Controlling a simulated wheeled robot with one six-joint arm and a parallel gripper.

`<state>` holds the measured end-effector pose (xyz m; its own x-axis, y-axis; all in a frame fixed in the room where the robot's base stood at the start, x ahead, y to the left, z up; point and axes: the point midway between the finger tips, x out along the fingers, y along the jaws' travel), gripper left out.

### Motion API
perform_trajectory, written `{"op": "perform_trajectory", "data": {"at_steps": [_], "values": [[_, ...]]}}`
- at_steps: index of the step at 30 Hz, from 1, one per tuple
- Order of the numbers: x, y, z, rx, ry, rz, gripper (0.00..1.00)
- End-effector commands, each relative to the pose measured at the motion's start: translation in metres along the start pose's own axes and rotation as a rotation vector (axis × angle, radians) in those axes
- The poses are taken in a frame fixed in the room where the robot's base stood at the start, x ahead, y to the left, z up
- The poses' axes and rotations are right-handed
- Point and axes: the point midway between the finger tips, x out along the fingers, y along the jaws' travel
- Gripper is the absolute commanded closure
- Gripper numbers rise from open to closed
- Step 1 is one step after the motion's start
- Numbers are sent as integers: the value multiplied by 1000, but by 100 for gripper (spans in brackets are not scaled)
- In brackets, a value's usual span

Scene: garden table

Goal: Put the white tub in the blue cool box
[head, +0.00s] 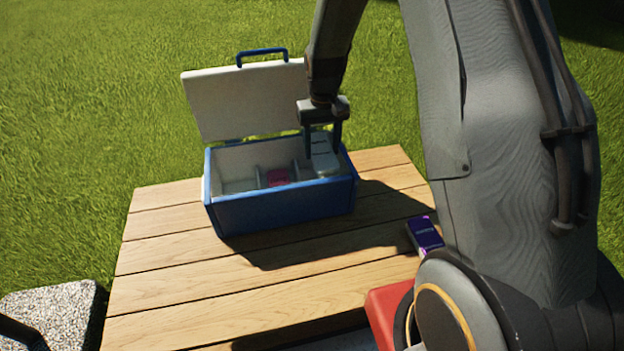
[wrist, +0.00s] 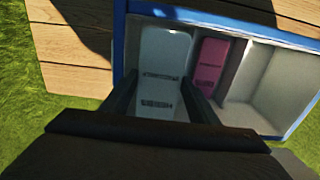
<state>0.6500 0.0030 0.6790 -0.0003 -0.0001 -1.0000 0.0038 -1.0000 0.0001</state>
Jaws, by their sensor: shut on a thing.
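The blue cool box (head: 285,209) stands on the wooden table with its lid (head: 247,97) open at the back. It also shows in the wrist view (wrist: 119,45). The white tub (head: 324,158) is inside the right-hand compartment in the head view. In the wrist view the white tub (wrist: 164,55) lies between my fingers. My gripper (head: 323,152) reaches down into the box and is shut on the tub; it fills the lower wrist view (wrist: 162,95). I cannot tell whether the tub touches the compartment floor.
A pink item (head: 278,177) lies in the middle compartment, and the left compartment looks empty. A dark purple box (head: 425,233) lies at the table's right, near a red object (head: 388,312). The wooden table (head: 190,275) is clear in front of the cool box.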

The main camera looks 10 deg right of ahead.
Motion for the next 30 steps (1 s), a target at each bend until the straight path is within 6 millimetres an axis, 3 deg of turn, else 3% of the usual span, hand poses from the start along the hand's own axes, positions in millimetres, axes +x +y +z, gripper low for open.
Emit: {"op": "perform_trajectory", "data": {"at_steps": [3, 10, 19, 25, 30], "values": [[32, 0, 1, -1, -4, 0, 77], [77, 1, 0, 2, -1, 0, 77], [99, 3, 0, 4, 0, 0, 77], [126, 3, 0, 4, 0, 0, 77], [128, 3, -1, 4, 2, 0, 77]]}}
